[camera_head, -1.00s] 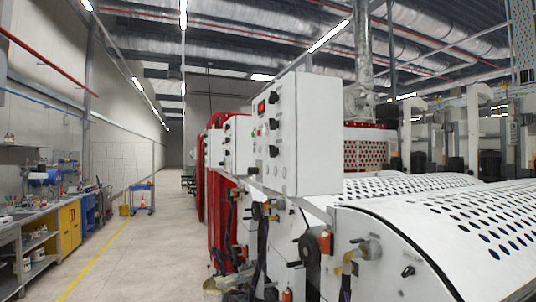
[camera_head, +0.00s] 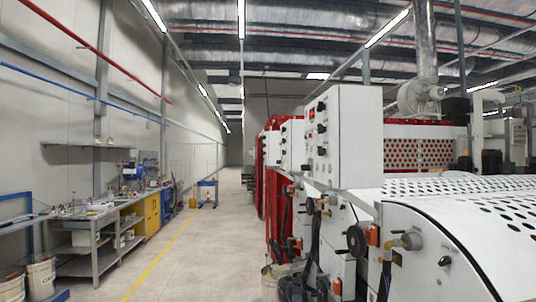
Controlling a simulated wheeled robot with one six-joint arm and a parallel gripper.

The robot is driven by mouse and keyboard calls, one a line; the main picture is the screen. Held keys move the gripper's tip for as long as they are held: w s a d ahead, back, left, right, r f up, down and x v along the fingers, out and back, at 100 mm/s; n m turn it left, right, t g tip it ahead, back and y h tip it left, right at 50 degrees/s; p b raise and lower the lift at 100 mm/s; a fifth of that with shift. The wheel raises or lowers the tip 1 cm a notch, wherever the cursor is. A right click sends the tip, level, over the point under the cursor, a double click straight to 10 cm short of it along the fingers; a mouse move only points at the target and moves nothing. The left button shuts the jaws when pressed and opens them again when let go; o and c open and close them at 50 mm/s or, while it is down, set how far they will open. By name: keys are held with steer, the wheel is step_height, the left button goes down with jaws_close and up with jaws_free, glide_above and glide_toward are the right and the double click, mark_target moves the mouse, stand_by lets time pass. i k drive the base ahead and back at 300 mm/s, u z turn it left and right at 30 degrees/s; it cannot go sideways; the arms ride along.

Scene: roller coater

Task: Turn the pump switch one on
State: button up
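A white control cabinet (camera_head: 345,135) stands on the machine right of centre. Its narrow left face carries a small red display (camera_head: 312,114) and several black knobs (camera_head: 321,106). Which of these is pump switch one cannot be told at this size. Two smaller white control boxes (camera_head: 292,145) with dark knobs stand farther back along the machine. My gripper is not in view.
The white coater with its perforated cover (camera_head: 470,187) fills the right side. Black hoses and a handwheel (camera_head: 356,240) stick out on its aisle side. A workbench (camera_head: 100,222) and buckets (camera_head: 40,278) line the left.

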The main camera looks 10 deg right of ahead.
mark_target(322, 151)
steer(key=u, duration=0.9)
steer(key=i, duration=3.05)
steer(key=z, duration=3.15)
